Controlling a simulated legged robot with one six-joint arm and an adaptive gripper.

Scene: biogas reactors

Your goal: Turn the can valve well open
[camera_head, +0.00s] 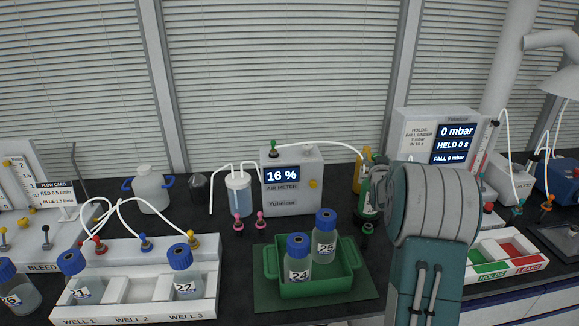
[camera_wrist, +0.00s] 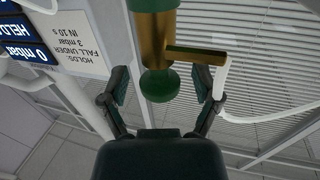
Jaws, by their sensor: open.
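The can valve shows in the wrist view as a brass body with a green round knob (camera_wrist: 159,84) and a brass side outlet (camera_wrist: 195,55). My gripper (camera_wrist: 161,88) is open, with one finger on each side of the knob. Clear gaps show between the fingers and the knob. In the head view a green can (camera_head: 367,196) stands on the bench, partly hidden by my arm. How far the valve is turned cannot be told.
A yellow can (camera_head: 366,160) stands behind the green one. The pressure display (camera_head: 455,140) reads 0 mbar and stands at the right. A green crate (camera_head: 318,284) with bottles is left of my arm. A white tube (camera_wrist: 222,85) runs close to the right finger.

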